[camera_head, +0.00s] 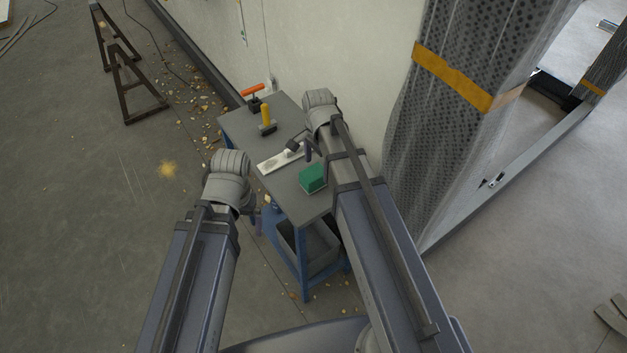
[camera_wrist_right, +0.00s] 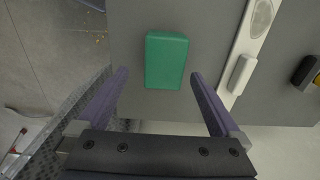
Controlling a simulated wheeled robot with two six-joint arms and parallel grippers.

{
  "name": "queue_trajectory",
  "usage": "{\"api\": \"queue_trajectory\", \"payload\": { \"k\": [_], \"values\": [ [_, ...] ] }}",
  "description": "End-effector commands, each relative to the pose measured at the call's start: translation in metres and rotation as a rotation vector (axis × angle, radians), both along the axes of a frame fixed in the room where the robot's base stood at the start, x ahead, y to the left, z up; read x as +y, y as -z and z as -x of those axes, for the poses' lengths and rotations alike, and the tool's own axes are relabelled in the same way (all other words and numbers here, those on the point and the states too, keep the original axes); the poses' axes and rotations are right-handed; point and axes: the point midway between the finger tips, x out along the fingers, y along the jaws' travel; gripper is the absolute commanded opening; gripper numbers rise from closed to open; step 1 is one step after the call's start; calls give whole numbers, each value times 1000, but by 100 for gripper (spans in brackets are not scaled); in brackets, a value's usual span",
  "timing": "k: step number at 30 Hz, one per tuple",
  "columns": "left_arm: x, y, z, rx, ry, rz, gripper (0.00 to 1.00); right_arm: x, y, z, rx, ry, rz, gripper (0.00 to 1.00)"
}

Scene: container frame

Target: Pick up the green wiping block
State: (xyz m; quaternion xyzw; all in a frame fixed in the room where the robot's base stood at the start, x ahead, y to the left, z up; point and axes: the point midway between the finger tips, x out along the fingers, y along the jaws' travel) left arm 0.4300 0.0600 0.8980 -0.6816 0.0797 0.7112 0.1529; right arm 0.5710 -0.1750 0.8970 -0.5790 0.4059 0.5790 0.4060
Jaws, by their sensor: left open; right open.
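The green wiping block (camera_head: 313,178) lies on the grey top of the cart, near its front right edge. In the right wrist view the block (camera_wrist_right: 167,60) is just beyond my open fingertips, centred between them, with nothing held. My right gripper (camera_head: 308,150) is over the cart top just behind the block in the head view, partly hidden by its own arm. In the right wrist view my right gripper (camera_wrist_right: 160,73) has its two purple fingers wide apart. My left gripper (camera_head: 256,222) hangs beside the cart's left edge, mostly hidden by its wrist, apart from the block.
The cart top (camera_head: 283,122) also holds a white level-like tool (camera_head: 280,160), a yellow-handled tool (camera_head: 267,118) and an orange-handled tool (camera_head: 253,90). A pale wall (camera_head: 350,60) and a wrapped pillar (camera_head: 450,100) stand close on the right. Open floor lies left.

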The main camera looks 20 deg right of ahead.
Motion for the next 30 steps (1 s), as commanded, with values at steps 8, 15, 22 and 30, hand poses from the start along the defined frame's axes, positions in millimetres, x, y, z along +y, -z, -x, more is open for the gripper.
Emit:
{"api": "queue_trajectory", "payload": {
  "k": [8, 15, 22, 30],
  "values": [
    [0, 29, 0, 0, 0, 0, 98, 8, 29, -2, 0, -1, 0, 100],
    [0, 52, 0, 0, 0, 0, 98, 10, 52, -2, 0, 0, 0, 100],
    [0, 50, 0, 0, 0, 0, 98, 10, 50, -2, 0, 0, 0, 100],
    [0, 50, 0, 0, 0, 0, 98, 10, 50, -2, 0, 0, 0, 73]
  ]
}}
